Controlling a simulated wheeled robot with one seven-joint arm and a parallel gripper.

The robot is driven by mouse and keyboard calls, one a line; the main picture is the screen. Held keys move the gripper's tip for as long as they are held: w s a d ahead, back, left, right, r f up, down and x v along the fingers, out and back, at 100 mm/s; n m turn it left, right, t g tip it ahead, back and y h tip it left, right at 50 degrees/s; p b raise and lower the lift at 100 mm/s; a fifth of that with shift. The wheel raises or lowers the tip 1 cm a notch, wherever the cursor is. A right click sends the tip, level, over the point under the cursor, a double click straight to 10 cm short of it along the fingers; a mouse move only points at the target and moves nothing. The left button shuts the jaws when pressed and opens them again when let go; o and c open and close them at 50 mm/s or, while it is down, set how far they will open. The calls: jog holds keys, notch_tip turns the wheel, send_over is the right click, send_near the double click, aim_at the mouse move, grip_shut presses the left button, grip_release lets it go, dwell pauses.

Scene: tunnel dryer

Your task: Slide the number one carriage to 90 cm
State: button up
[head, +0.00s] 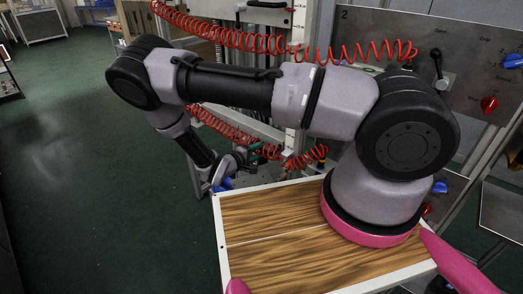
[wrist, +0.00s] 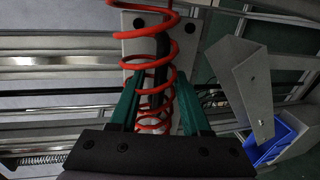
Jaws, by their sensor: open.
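My gripper (wrist: 158,84) is open in the wrist view, with its two green fingers apart on either side of a red coiled hose (wrist: 155,62). A dark upright bar shows through the coils between the fingers. Behind it is a pale plate (wrist: 132,48) with dark round holes; I cannot tell if this is the number one carriage. In the head view my gripper (head: 262,153) is small and partly hidden beside the frame and hoses. No carriage number or centimetre scale is readable in either view.
Red coiled hoses (head: 235,38) hang along the frame near my arm. A grey panel (head: 385,28) marked 2 carries a lever, a red knob (head: 489,104) and a blue knob. A bent grey plate (wrist: 240,85) and a blue bin (wrist: 272,142) lie right of my fingers. Green floor (head: 90,150) at left is open.

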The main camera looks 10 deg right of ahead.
jog(key=shift+w+d, duration=0.15)
jog(key=shift+d, duration=0.05)
grip_shut()
dwell(1.4)
